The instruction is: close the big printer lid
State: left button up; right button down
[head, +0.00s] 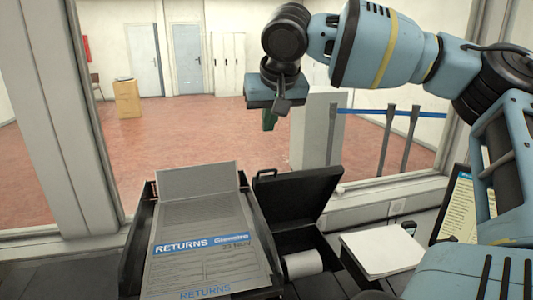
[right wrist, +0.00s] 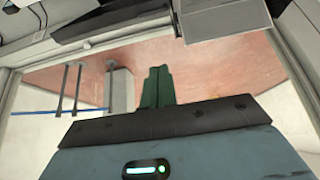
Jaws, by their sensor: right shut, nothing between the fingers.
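The big printer (head: 318,242) is a black box on the counter, with a white paper roll (head: 303,263) showing inside. Its black lid (head: 298,194) stands open, tilted up and back toward the window. My right gripper (head: 268,121), with green fingers, is shut and empty. It hangs in the air above the lid in the picture, apart from it. In the right wrist view its fingers (right wrist: 157,86) are together with nothing between them. A dark edge at the top of that view may be the lid, but I cannot tell. My left gripper is not in view.
A black tray with RETURNS forms (head: 205,225) stands just left of the printer.

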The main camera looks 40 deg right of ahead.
aim_at(267, 179)
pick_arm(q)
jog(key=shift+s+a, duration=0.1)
pick_arm(e)
jog(key=shift+s+a, duration=0.1)
jog(key=shift+a, duration=0.05)
